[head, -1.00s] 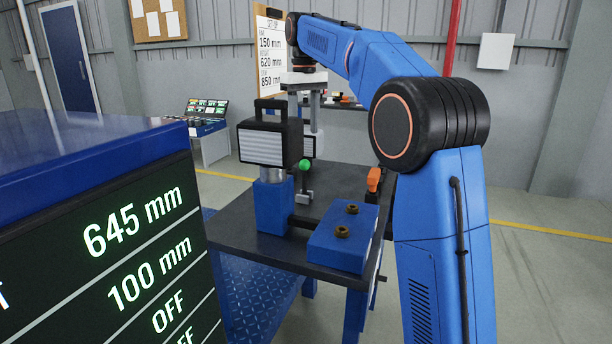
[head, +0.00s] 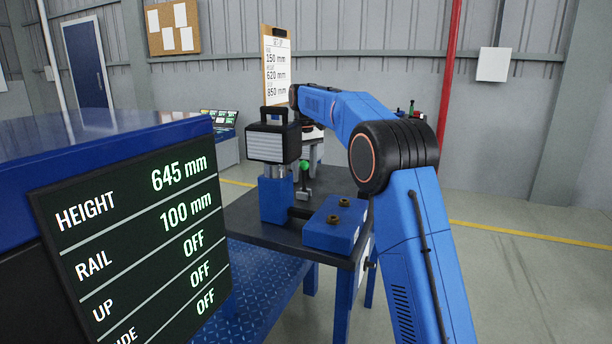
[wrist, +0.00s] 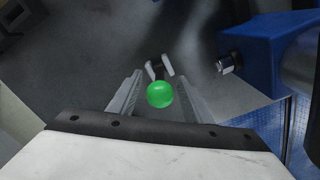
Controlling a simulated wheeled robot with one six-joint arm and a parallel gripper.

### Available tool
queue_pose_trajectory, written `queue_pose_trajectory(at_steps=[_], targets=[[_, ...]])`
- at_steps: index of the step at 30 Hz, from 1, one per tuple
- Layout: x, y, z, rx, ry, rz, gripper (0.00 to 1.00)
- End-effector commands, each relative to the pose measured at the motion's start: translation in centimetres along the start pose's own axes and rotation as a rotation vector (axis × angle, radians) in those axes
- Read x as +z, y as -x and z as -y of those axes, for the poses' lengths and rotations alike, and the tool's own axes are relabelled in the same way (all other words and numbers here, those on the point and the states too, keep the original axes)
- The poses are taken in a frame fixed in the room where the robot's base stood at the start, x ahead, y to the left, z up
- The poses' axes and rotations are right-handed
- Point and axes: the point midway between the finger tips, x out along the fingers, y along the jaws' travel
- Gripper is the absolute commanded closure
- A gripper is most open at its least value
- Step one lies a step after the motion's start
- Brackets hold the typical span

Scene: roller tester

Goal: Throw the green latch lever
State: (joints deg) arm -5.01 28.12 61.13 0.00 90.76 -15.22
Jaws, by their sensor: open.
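The green latch lever shows in the head view as a green ball knob (head: 304,166) on a short grey stem, standing on the dark bench top (head: 240,214). In the wrist view the green knob (wrist: 160,95) is near the middle, with its grey forked bracket behind it. My gripper (wrist: 158,88) is open, and its two grey fingers lie on either side of the knob in that view. I cannot tell whether either finger touches it.
The black box with a ribbed grey face (head: 273,142) stands on a blue post left of the lever. A dark display panel (head: 140,245) fills the near left. A clipboard (head: 277,66) stands behind.

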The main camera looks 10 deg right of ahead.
Motion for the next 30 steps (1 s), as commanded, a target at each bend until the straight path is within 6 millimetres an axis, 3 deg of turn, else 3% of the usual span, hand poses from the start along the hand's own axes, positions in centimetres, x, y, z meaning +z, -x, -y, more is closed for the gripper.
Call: queue_pose_trajectory(at_steps=[9,11,15,30], targets=[[-0.2,-0.3,-0.1,0.0,0.0,0.0,0.55],[-0.2,-0.3,-0.1,0.0,0.0,0.0,0.67],[-0.2,-0.3,-0.1,0.0,0.0,0.0,1.0],[0.8,-0.2,-0.7,-0.063,-0.004,-0.094,1.0]])
